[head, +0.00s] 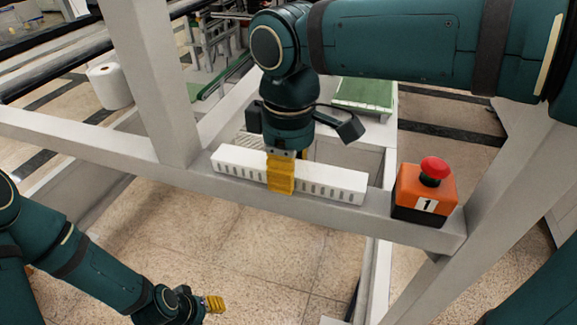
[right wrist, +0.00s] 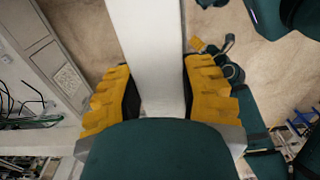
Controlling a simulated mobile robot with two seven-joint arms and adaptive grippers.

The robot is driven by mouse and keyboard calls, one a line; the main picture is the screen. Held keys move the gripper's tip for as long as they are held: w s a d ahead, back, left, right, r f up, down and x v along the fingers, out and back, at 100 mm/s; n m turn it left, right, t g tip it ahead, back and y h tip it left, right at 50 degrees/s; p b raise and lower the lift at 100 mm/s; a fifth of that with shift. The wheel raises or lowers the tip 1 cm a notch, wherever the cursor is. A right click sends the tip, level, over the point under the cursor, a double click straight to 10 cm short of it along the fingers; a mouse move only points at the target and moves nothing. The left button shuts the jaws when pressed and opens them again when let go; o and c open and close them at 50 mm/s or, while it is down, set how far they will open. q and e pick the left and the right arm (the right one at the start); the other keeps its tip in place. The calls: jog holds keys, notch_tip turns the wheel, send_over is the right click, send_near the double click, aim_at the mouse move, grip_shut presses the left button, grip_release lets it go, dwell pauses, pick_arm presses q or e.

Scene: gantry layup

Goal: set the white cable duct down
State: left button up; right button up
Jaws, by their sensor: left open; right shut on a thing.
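The white cable duct (head: 335,184), a long slotted bar, lies along the grey frame beam (head: 400,231) in the head view. I cannot tell whether it touches the beam or is just above it. My right gripper (head: 281,178) comes down from above and is shut on the duct near its middle. In the right wrist view the duct (right wrist: 148,55) runs between the two yellow fingers of that gripper (right wrist: 160,95). My left gripper (head: 213,304) is open and empty, low at the left, below the beam and away from the duct.
An orange box with a red emergency button (head: 434,172), marked 1, stands on the beam to the right of the duct. A grey upright post (head: 160,90) rises near the duct's left end. A white roll (head: 108,85) hangs further left. Open floor shows below the beam.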

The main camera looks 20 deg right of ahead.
jog(key=shift+f, duration=0.2)
jog(key=o, duration=1.1)
jog(key=shift+r, duration=0.15)
jog(key=shift+r, duration=0.25)
notch_tip(320, 180, up, 12)
jog(key=shift+f+p, duration=0.15)
jog(key=shift+p, duration=0.85)
